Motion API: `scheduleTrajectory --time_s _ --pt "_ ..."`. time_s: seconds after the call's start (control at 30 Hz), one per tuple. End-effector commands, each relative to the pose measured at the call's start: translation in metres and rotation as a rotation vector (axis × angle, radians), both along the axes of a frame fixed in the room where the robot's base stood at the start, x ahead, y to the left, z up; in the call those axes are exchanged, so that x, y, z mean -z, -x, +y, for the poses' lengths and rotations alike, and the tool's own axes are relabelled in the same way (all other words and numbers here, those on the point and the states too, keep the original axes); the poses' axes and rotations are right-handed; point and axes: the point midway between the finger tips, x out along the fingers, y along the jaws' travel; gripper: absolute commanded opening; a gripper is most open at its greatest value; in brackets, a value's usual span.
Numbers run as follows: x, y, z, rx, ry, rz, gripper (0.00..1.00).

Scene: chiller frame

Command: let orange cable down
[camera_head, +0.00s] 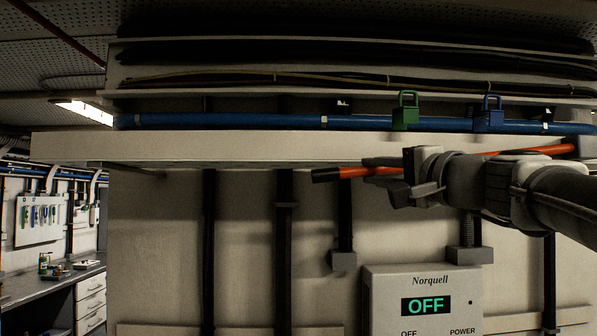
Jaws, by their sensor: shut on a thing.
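The orange cable (530,150) shows as a thin orange-red length with a black end (326,175) at the left. My gripper (385,178) reaches in from the right and is shut on the cable a short way right of the black end. My wrist and arm hide the middle of the cable. Its right end reaches a dark part near the right edge, where I cannot tell how it is held.
A beige ledge (250,146) runs above the gripper. A blue pipe (240,120), a green padlock (405,112) and a blue padlock (490,114) are above it. A grey Norquell box (423,290) reading OFF stands below. Black vertical conduits (285,250) line the wall. A workbench (60,281) is at far left.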

Motion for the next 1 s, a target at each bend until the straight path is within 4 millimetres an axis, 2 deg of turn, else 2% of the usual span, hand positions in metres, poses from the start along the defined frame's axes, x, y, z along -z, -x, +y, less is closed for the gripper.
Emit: scheduleTrajectory --time_s 0.03,0.47,1.0 --pt "0.014 0.0 -0.001 0.001 0.015 0.0 0.0" --pt "0.071 -0.001 -0.013 0.002 0.158 0.0 0.0" --pt "0.141 -0.001 -0.042 0.004 0.345 0.001 0.0"
